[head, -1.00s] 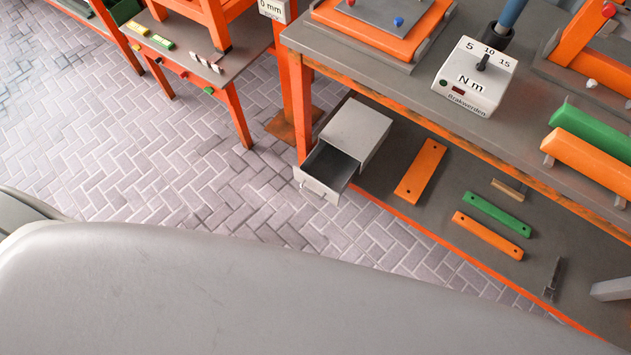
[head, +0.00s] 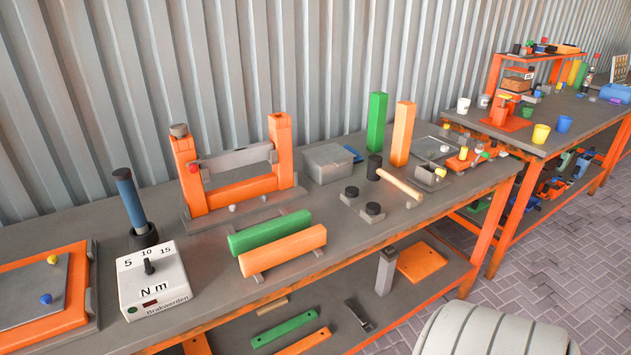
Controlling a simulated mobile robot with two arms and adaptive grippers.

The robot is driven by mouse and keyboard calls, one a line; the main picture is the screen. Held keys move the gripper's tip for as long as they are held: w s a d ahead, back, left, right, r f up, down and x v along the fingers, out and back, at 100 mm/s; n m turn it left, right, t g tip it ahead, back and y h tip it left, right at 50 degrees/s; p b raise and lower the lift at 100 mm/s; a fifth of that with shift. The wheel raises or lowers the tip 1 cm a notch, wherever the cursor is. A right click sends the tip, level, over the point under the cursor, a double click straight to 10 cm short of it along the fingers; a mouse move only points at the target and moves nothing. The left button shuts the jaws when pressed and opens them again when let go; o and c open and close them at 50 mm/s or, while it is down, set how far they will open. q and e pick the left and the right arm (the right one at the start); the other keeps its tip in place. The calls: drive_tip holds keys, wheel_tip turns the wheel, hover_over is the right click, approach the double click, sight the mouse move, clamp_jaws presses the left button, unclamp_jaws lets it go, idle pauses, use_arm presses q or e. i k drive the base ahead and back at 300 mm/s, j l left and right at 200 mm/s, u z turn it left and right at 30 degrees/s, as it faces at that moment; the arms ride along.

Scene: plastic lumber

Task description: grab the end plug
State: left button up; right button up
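I cannot tell for sure which thing is the end plug. Small yellow and white pieces lie in and around a grey divided tray (head: 431,148) further right. Neither of my grippers shows.
A torque box (head: 153,282) and an orange frame (head: 236,170) stand left on the bench. Green (head: 377,122) and orange (head: 403,133) posts rise behind the middle. A second table (head: 545,125) is at right. Open paved floor lies at lower right.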

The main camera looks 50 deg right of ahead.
sight(352, 192)
drive_tip(key=z, duration=1.85)
drive_tip(key=u, duration=0.2)
drive_tip(key=i+l+u, duration=0.2)
drive_tip(key=l+u, duration=0.3)
drive_tip(key=i+l+u, duration=0.15)
drive_tip(key=l+u, duration=0.8)
drive_tip(key=i+j, duration=0.05)
drive_tip(key=j, duration=0.05)
